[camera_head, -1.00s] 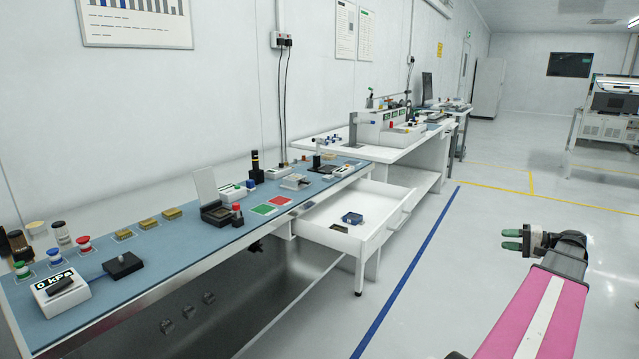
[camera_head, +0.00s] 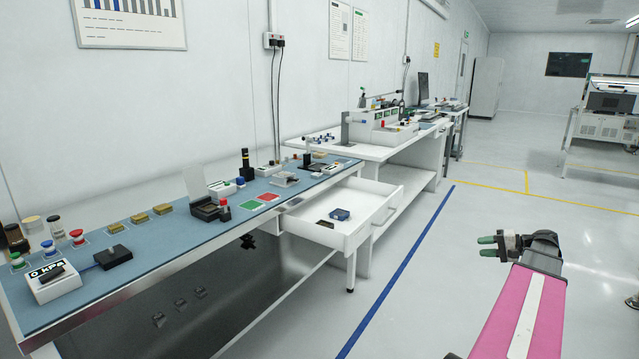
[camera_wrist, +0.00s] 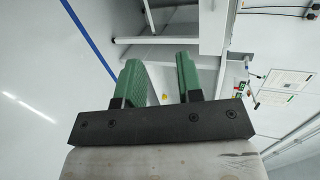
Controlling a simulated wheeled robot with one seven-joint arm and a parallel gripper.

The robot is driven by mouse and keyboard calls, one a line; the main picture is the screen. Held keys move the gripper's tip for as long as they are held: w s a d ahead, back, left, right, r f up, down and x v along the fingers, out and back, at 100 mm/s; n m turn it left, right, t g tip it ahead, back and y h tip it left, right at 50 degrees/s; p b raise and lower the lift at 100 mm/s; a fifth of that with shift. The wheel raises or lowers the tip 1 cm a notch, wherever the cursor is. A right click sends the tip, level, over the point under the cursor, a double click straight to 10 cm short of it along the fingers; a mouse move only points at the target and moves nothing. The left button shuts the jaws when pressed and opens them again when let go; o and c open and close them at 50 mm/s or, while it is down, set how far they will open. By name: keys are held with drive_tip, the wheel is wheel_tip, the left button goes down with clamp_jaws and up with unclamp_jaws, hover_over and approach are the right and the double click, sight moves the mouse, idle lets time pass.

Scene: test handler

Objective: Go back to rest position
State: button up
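My arm with the pink link (camera_head: 520,315) reaches out at the lower right of the head view. My gripper (camera_head: 486,247) is at its end, over open floor to the right of the bench and its open drawer. Its two green fingers are apart with nothing between them. They also show apart and empty in the wrist view (camera_wrist: 162,78), with white furniture and floor beyond. The gripper touches nothing.
A blue-topped bench (camera_head: 130,275) with several small devices runs along the left wall. Its white drawer (camera_head: 352,238) is pulled out and holds a small blue item (camera_head: 340,214). Clear floor (camera_head: 420,290) lies between bench and arm, with a blue line (camera_head: 405,270).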

drive_tip(key=s+a+f+n+g+h, duration=0.2)
drive_tip(key=a+f+h, duration=0.2)
drive_tip(key=a, duration=0.8)
drive_tip(key=s+a+f+n+g+h, duration=0.2)
drive_tip(key=a+f, duration=0.6)
drive_tip(key=a, duration=0.4)
drive_tip(key=s+a+f+n+g+h, duration=0.2)
drive_tip(key=s+a+f+h, duration=0.2)
drive_tip(key=a, duration=0.8)
wheel_tip(320, 180, down, 3)
drive_tip(key=shift+s+f+n+g+h, duration=0.15)
drive_tip(key=shift+n+g+h, duration=0.25)
drive_tip(key=shift+h, duration=0.7)
